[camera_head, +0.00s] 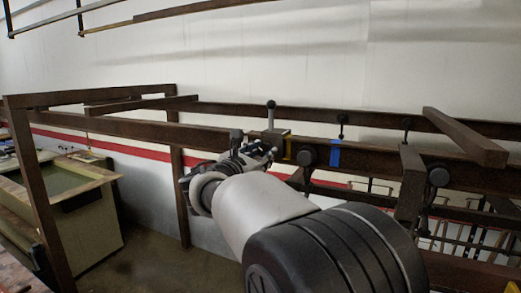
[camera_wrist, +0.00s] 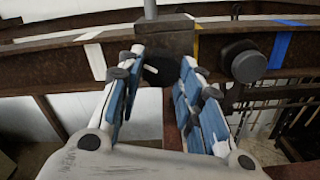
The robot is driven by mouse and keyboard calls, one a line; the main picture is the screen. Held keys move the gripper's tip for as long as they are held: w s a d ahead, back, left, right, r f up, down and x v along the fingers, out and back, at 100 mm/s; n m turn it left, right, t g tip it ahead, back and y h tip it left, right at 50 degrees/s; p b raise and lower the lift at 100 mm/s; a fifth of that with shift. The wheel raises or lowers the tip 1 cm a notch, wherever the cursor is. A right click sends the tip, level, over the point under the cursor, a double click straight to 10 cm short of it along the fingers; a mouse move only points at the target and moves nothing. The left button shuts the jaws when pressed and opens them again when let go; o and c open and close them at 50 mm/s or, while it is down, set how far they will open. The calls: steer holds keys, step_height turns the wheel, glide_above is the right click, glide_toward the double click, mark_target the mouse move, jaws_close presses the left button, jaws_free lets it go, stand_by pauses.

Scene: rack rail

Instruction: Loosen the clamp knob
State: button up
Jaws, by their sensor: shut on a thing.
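The dark clamp block (camera_head: 277,133) sits on the rusty brown rail (camera_head: 385,160), with an upright post topped by a dark ball (camera_head: 271,104). In the wrist view, the block (camera_wrist: 165,39) stands just beyond my fingers. A round black clamp knob (camera_wrist: 158,72) on its front lies between my two blue-padded fingers. My gripper (camera_wrist: 160,84) is shut on this knob, one finger on each side. In the head view my gripper (camera_head: 262,152) reaches the rail below the block, and the held knob cannot be made out there.
Another black knob (camera_wrist: 243,62) is close right of my gripper. Blue tape (camera_head: 336,155) and yellow tape (camera_head: 288,150) mark the rail; white tape (camera_wrist: 95,60) shows on the left. A brown beam (camera_head: 465,136) juts out at right. A bin (camera_head: 75,200) stands at left.

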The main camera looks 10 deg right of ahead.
steer(key=shift+n, duration=0.5)
steer(key=o, duration=1.1)
steer(key=shift+c, duration=0.2)
steer(key=v, duration=1.2)
steer(key=shift+d, duration=0.1)
